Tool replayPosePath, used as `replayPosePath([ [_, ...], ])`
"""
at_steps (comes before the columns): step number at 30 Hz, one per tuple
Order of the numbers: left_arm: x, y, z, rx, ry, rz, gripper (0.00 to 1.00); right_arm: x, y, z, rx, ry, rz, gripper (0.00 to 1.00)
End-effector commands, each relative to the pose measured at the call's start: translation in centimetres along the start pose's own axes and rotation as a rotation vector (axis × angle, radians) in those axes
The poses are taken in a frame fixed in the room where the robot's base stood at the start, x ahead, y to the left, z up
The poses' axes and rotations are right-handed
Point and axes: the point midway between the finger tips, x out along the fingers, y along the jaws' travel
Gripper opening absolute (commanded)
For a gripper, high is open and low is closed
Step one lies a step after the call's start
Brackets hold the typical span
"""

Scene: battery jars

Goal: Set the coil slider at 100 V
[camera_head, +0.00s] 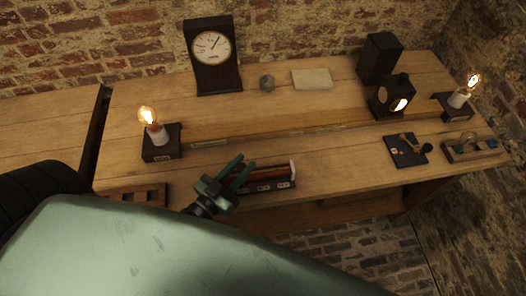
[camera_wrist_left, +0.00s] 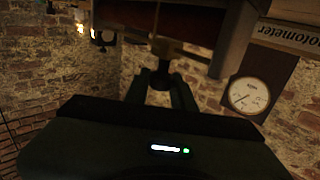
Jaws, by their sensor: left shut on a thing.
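The coil (camera_head: 272,184) lies on a dark base near the front edge of the bench, with reddish-brown windings and a pale upright piece at its right end. My left gripper (camera_head: 241,170) reaches over its left end and is shut on the slider. In the left wrist view the slider's small dark knob (camera_wrist_left: 162,73) shows between the two fingers (camera_wrist_left: 162,88). The fingers partly hide the slider in the head view, and any scale by it is unreadable. The round dial meter (camera_head: 211,47) stands at the back; it also shows in the left wrist view (camera_wrist_left: 248,96). My right gripper is not in view.
Two lit bulbs stand on dark bases, one at left (camera_head: 154,125) and one at right (camera_head: 459,98). A dark lantern-like box (camera_head: 391,96), a switch board (camera_head: 407,150) and a small instrument board (camera_head: 476,147) stand at right.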

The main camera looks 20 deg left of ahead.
Motion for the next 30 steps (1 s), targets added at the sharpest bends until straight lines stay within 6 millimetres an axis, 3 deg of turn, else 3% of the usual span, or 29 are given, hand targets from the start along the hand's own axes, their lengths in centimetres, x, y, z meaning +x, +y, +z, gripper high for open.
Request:
replayPosePath([
  [11,-0.5,-0.5,0.1,-0.001,-0.002,-0.001,0.00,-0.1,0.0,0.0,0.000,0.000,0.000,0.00],
  [12,-0.5,-0.5,0.1,-0.001,-0.002,-0.001,0.36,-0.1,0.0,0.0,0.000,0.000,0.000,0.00],
  [13,-0.5,-0.5,0.1,-0.001,-0.002,-0.001,0.44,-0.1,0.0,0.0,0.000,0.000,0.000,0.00],
  [14,-0.5,-0.5,0.1,-0.001,-0.002,-0.001,0.47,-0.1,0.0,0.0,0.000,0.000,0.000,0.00],
  [23,-0.6,-0.4,0.1,-0.001,-0.001,0.000,0.47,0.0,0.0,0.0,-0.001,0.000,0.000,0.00],
  [30,-3.6,-0.4,0.4,-0.002,-0.005,0.000,0.47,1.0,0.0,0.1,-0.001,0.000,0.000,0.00],
])
